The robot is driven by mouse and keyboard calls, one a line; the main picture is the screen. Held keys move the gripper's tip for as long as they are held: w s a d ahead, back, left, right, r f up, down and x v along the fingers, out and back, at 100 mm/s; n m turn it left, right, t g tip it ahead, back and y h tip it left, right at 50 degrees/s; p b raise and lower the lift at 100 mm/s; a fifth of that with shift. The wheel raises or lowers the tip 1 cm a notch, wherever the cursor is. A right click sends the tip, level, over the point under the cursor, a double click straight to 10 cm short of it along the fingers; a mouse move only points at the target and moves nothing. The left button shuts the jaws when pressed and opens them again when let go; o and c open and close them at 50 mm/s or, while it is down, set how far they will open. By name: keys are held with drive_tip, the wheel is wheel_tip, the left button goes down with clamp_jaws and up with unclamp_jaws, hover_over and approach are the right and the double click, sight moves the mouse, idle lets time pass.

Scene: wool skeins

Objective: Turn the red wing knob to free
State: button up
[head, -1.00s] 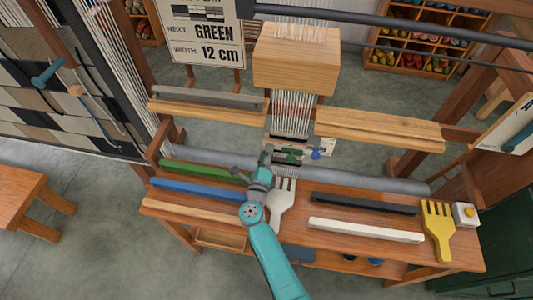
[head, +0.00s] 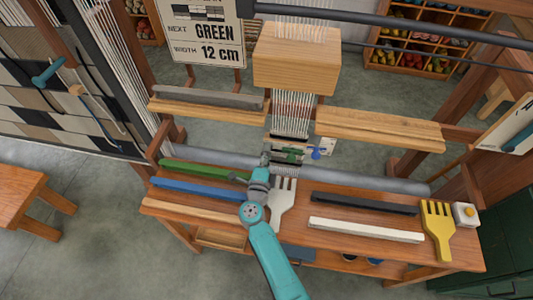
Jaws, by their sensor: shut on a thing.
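My gripper (head: 266,158) is small in the head view, at the left end of a pale panel (head: 328,146) behind the work table. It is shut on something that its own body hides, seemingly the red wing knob. No red part of the knob shows, so its angle cannot be told. A green knob (head: 290,154) and a blue wing knob (head: 316,152) sit on the panel to the right of my gripper.
A white fork-shaped beater (head: 283,205) lies right beside my arm. Green (head: 203,168) and blue (head: 200,188) bars lie to the left, dark (head: 363,203) and white (head: 365,230) bars to the right. A grey roller (head: 380,183) runs behind them.

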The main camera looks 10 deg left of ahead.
drive_tip(key=o, duration=1.1)
drive_tip(key=shift+o, duration=0.2)
drive_tip(key=s, duration=1.2)
drive_tip(key=shift+a, duration=0.25)
